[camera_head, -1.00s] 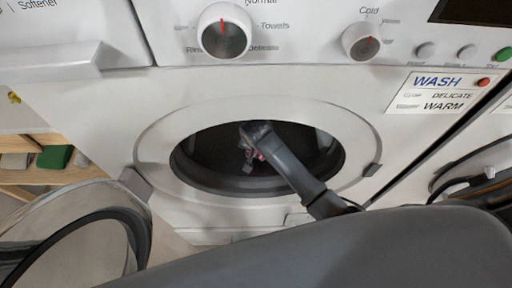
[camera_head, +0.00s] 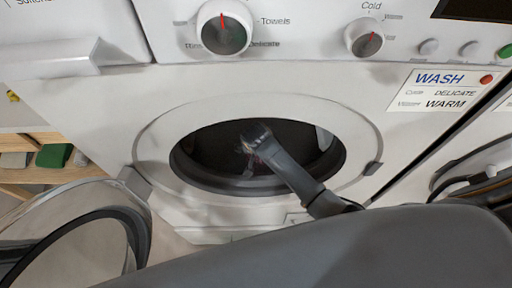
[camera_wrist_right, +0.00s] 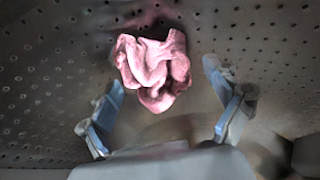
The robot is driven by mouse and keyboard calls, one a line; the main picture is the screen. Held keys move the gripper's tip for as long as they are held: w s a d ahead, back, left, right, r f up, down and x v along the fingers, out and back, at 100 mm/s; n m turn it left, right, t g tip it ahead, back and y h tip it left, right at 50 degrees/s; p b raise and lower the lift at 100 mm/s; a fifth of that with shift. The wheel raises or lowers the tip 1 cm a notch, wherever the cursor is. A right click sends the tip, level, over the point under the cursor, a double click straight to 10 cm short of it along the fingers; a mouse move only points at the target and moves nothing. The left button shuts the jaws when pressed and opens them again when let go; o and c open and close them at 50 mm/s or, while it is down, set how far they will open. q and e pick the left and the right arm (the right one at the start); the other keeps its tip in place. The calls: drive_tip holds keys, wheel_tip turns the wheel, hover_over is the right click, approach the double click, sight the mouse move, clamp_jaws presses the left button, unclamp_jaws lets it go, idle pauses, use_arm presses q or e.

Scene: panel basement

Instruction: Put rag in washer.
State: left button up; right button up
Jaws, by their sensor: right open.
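The washer (camera_head: 160,98) stands in front of me with its round door (camera_head: 75,240) swung open to the left. My right arm reaches through the opening into the dark drum (camera_head: 210,155). My right gripper (camera_wrist_right: 165,108) is open inside the drum, its two blue-grey fingers spread wide. The pink, crumpled rag (camera_wrist_right: 152,68) shows in the right wrist view between and beyond the fingertips, apart from both fingers, against the perforated drum wall. In the head view the gripper and rag are small and dim. My left gripper is not in view.
A label (camera_head: 444,90) reading WASH, DELICATE, WARM is on the washer's front. Two dials (camera_head: 224,28) and several buttons sit above the opening. A wooden shelf (camera_head: 45,175) with a green item (camera_head: 54,155) is at the left. Another machine stands close on the right.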

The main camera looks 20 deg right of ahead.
drive_tip(key=shift+r, duration=0.1)
drive_tip(key=shift+r, duration=0.3)
drive_tip(key=p+v, duration=0.1)
drive_tip(key=v, duration=1)
drive_tip(key=shift+r+p, duration=0.25)
drive_tip(key=shift+p, duration=0.05)
drive_tip(key=shift+s+a, duration=0.1)
drive_tip(key=shift+s, duration=0.1)
